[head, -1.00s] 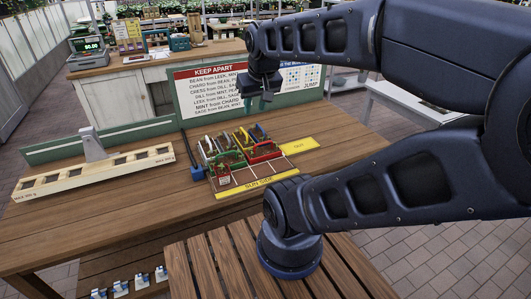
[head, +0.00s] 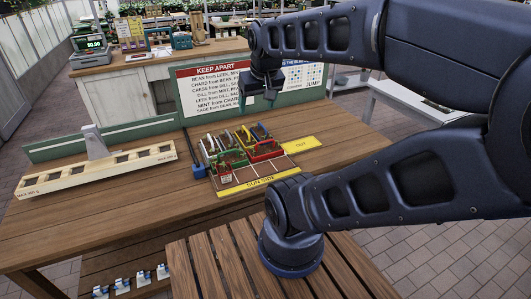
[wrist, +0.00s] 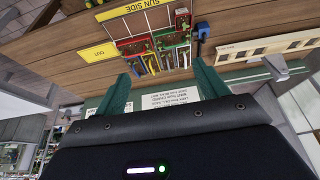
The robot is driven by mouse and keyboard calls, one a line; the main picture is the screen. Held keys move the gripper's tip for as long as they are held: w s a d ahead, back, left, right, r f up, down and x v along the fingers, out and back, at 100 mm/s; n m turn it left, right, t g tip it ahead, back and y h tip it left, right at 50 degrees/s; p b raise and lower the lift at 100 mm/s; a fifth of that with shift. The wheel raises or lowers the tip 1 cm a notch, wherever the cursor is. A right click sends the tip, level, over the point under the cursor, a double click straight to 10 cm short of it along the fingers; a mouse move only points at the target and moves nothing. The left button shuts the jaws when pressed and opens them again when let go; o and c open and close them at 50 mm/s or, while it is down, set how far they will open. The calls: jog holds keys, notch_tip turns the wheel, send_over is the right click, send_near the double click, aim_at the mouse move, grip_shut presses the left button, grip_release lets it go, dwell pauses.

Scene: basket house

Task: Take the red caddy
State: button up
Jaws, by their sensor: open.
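The red caddy (head: 266,152) stands on the wooden table at the front right of a tight group of small caddies. It also shows in the upside-down wrist view (wrist: 133,45), beside the green caddy (wrist: 172,40). The green caddy (head: 231,159) is just left of it in the head view. My gripper (head: 271,97) is above and beyond the group, apart from every caddy. In the wrist view its two green fingers (wrist: 163,85) are spread with nothing between them. The red caddy's lower part is partly hard to make out.
Yellow, white and blue caddies crowd behind the red one. A SUN SIDE strip (head: 245,185) lies in front and a yellow OUT plate (head: 300,144) to the right. A KEEP APART sign (head: 215,90) stands behind. A slotted wooden rack (head: 95,171) is at left; the front left table is clear.

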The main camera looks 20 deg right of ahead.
jog(key=w+d+f+n+g+h, duration=0.2)
jog(key=w+d+f+n, duration=0.15)
jog(key=w, duration=0.45)
jog(key=n+g+h, duration=0.2)
jog(key=n+g, duration=0.1)
jog(key=n, duration=1.2)
send_over(264, 150)
jog(key=a, duration=0.4)
jog(key=shift+m, duration=0.25)
jog(key=f, duration=2.4)
jog(key=shift+w+f, duration=0.2)
jog(key=shift+f, duration=0.1)
jog(key=shift+x, duration=5.05)
jog(key=shift+w, duration=0.1)
jog(key=shift+c, duration=0.4)
jog(key=c, duration=0.8)
jog(key=shift+r+h, duration=0.1)
jog(key=shift+h, duration=0.2)
